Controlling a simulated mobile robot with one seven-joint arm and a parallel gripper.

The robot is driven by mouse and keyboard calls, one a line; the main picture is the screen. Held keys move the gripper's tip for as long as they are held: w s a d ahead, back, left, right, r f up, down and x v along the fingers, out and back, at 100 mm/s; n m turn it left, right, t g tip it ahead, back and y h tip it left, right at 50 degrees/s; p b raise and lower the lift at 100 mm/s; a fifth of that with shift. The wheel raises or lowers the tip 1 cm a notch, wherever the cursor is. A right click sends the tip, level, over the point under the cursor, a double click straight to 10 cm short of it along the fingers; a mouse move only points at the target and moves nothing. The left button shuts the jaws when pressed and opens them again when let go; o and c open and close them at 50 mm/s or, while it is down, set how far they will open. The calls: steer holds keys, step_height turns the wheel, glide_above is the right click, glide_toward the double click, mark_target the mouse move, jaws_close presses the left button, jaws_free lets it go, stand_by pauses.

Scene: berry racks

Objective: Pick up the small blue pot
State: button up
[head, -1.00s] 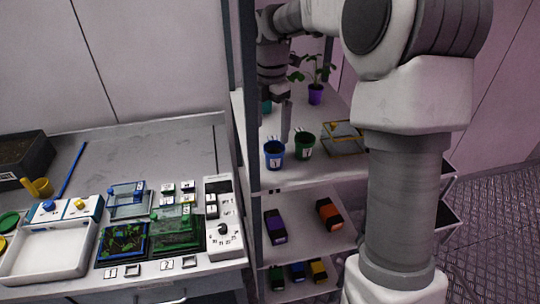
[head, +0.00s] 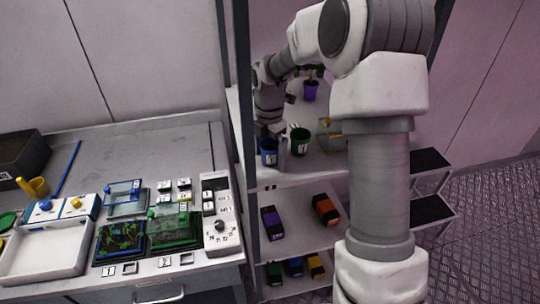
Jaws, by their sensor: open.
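The small blue pot (head: 268,157) stands upright near the front edge of the rack's top shelf, at the left. It has a pale label on its front, and its upper part is partly covered by my gripper (head: 277,146). My gripper points down right at the pot, open, with one finger showing at the pot's right side. I cannot tell whether the other finger is behind or inside the pot. A dark green pot (head: 299,143) with a label stands just right of it.
A purple pot with a plant (head: 310,90) and a yellow-framed item (head: 328,134) stand further back. The rack post (head: 245,140) is close on the left. Lower shelves hold a purple box (head: 271,222) and an orange box (head: 325,209). A bench (head: 150,145) with trays stands left.

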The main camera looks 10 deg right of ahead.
mark_target(269, 143)
steer(key=c, duration=1.4)
steer(key=shift+r, duration=0.1)
steer(key=shift+r, duration=0.55)
step_height(269, 143, up, 2)
steer(key=shift+r, duration=0.2)
steer(key=shift+s+d+r+b, duration=0.2)
steer(key=shift+s+d+r, duration=1)
steer(key=shift+s+d, duration=0.2)
steer(key=shift+s+d+r+b, duration=0.15)
steer(key=shift+s+d+r, duration=1.15)
steer(key=shift+s, duration=0.2)
steer(key=shift+s+d+r+b, duration=0.2)
steer(key=shift+s+d+r, duration=0.95)
steer(key=shift+s+d, duration=0.25)
